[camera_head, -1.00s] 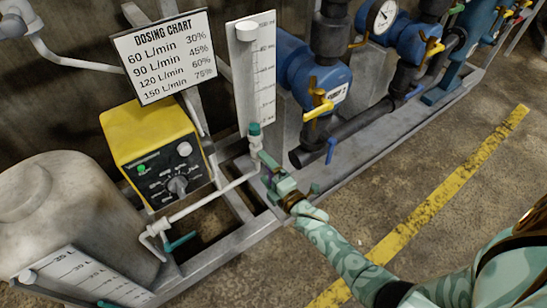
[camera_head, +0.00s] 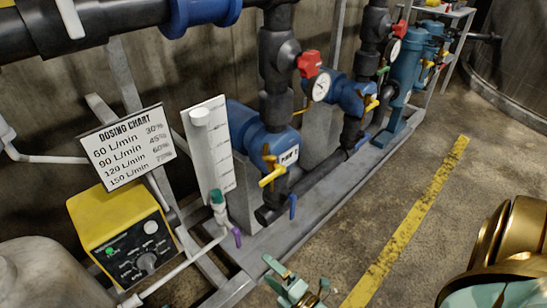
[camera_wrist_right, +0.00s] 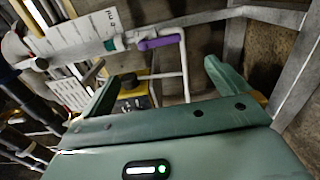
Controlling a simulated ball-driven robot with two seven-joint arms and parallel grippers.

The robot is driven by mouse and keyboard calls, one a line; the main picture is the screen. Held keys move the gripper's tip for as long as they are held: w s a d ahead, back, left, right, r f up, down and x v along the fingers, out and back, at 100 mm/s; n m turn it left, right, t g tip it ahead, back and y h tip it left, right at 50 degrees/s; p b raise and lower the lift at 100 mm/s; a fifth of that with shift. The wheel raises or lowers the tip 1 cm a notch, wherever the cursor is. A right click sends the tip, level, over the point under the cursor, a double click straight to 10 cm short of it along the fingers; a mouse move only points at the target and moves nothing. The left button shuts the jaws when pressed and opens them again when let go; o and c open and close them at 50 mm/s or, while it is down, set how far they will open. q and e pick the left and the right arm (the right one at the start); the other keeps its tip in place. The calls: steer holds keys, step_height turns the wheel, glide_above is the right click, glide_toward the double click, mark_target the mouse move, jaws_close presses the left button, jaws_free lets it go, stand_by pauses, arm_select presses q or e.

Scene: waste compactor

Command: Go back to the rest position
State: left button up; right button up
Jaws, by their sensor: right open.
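My right gripper (camera_head: 290,283) is at the bottom middle of the head view, over the floor just in front of the frame's edge. In the right wrist view (camera_wrist_right: 160,85) its two green fingers are spread apart with nothing between them. A small valve with a purple handle (camera_head: 237,238) sits on the white pipe below the scale tube, left of and beyond the gripper. The purple handle also shows in the wrist view (camera_wrist_right: 160,42), ahead of the fingers and apart from them. My left gripper is not in view.
A yellow dosing pump (camera_head: 105,213) and a dosing chart (camera_head: 128,148) stand at the left. The white scale board (camera_head: 210,150) and blue pump (camera_head: 250,135) are behind the frame rail (camera_head: 310,195). Open floor with a yellow line (camera_head: 415,220) lies to the right.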

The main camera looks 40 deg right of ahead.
stand_by(0.5)
arm_select(q)
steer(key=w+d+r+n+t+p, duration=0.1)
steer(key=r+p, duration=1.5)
steer(key=p, duration=0.3)
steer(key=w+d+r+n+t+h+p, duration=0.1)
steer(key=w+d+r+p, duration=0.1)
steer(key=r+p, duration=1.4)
steer(key=p, duration=0.3)
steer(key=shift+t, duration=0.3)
arm_select(e)
steer(key=s+r+m+g, duration=0.3)
steer(key=s+m+g, duration=0.2)
steer(key=s, duration=0.9)
steer(key=s+a+r+m+g, duration=0.1)
steer(key=s+r+m+g, duration=0.3)
steer(key=s, duration=1.1)
steer(key=s+r+m+g, duration=0.4)
steer(key=s+m+g, duration=0.2)
steer(key=s, duration=0.9)
steer(key=shift+a+r+g+h, duration=0.2)
steer(key=shift+a+g+h, duration=0.15)
steer(key=shift+g, duration=0.65)
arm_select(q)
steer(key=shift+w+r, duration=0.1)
arm_select(e)
steer(key=shift+a, duration=0.1)
